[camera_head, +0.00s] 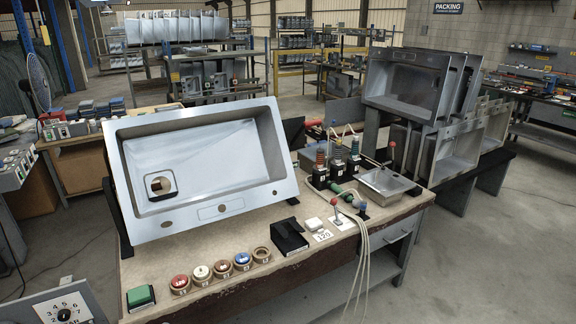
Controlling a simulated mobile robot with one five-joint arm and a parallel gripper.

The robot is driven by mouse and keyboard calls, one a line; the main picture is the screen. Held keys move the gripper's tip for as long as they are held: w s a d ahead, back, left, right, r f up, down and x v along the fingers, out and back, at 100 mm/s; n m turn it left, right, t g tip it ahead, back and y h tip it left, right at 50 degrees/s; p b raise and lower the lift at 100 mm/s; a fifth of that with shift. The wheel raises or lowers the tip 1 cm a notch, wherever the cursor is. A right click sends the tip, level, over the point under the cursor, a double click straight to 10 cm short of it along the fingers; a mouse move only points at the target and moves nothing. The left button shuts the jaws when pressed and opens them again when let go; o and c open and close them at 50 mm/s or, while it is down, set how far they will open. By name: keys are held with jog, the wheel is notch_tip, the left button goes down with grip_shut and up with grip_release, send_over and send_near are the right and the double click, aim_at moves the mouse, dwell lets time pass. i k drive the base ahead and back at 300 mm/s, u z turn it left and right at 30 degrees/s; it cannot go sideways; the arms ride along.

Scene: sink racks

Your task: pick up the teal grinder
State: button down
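A small green-teal hand tool (336,188), which looks like the grinder, lies on the right part of the workbench. It is beside the upright dark-based holders and close to a metal tray (384,184). Pale hoses (364,236) run near it and hang over the bench's front edge. Its far end is hard to make out among the nearby things. My gripper is not in view.
A large tilted steel sink (213,207) fills the workbench's (258,289) left and middle. Upright holders (320,172) crowd behind the tool. Several round buttons (221,268), a black box (289,236) and a green block (140,297) line the front. Open floor lies at the right.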

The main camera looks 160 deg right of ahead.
aim_at(354, 157)
jog(key=z, duration=0.1)
jog(key=i, duration=0.3)
jog(key=z, duration=5.7)
jog(key=i, duration=1.05)
jog(key=z, duration=0.85)
